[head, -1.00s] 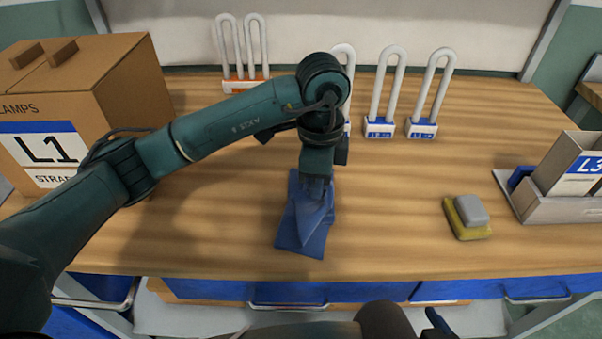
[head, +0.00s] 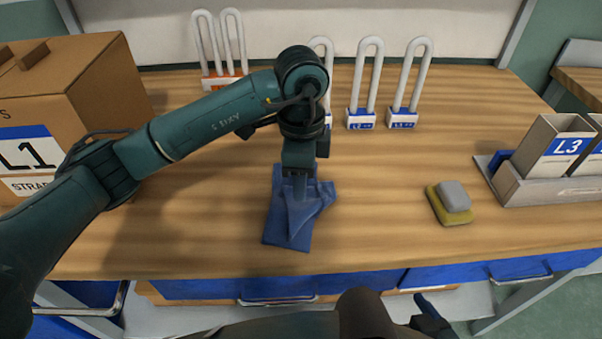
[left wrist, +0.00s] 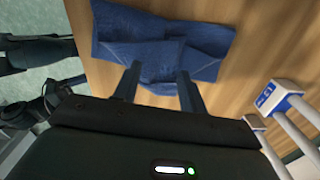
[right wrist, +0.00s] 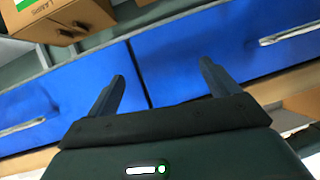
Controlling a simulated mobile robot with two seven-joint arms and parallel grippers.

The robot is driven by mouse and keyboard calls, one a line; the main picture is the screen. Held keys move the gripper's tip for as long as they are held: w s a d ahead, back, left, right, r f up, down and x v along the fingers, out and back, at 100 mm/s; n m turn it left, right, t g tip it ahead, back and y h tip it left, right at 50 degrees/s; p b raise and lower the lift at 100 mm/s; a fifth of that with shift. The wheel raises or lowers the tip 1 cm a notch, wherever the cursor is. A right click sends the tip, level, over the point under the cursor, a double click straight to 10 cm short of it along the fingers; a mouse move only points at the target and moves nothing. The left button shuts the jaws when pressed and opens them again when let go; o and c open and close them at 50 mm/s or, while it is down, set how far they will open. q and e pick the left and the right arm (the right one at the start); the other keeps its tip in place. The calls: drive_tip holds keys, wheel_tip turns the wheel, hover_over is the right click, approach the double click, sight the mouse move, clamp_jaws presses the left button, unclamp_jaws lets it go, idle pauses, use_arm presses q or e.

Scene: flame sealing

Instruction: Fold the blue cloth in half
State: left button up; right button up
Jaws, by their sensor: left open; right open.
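The blue cloth (head: 287,228) lies on the wooden table near its front edge, below my left arm. It is rumpled, with a raised fold and a corner sticking out to the right. The left wrist view shows the cloth (left wrist: 125,40) spread and creased across the top. My left gripper (head: 300,195) points down at the cloth; its fingers (left wrist: 158,80) are apart with a fold of cloth at and between the tips. Whether they touch it I cannot tell. My right gripper (right wrist: 162,85) is open and empty, low in front of the blue drawers.
A cardboard box (head: 90,90) marked L1 stands at the left. White looped tubes on labelled bases (head: 361,119) stand at the back. A yellow and grey sponge (head: 449,205) and a grey holder (head: 540,185) marked L3 are on the right. The table between cloth and sponge is clear.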

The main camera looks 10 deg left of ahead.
use_arm(q)
drive_tip(key=o, duration=0.7)
drive_tip(key=shift+c, duration=0.2)
drive_tip(key=shift+r+p, duration=0.4)
drive_tip(key=shift+r, duration=0.1)
wheel_tip(320, 180, up, 8)
drive_tip(key=p, duration=0.6)
use_arm(e)
drive_tip(key=r, duration=0.2)
drive_tip(key=d, duration=0.1)
drive_tip(key=shift+s+d+r+n+g+h, duration=0.1)
drive_tip(key=shift+s+r+n+g+h, duration=0.2)
drive_tip(key=shift+r+g+h, duration=0.1)
drive_tip(key=shift+w+r, duration=0.1)
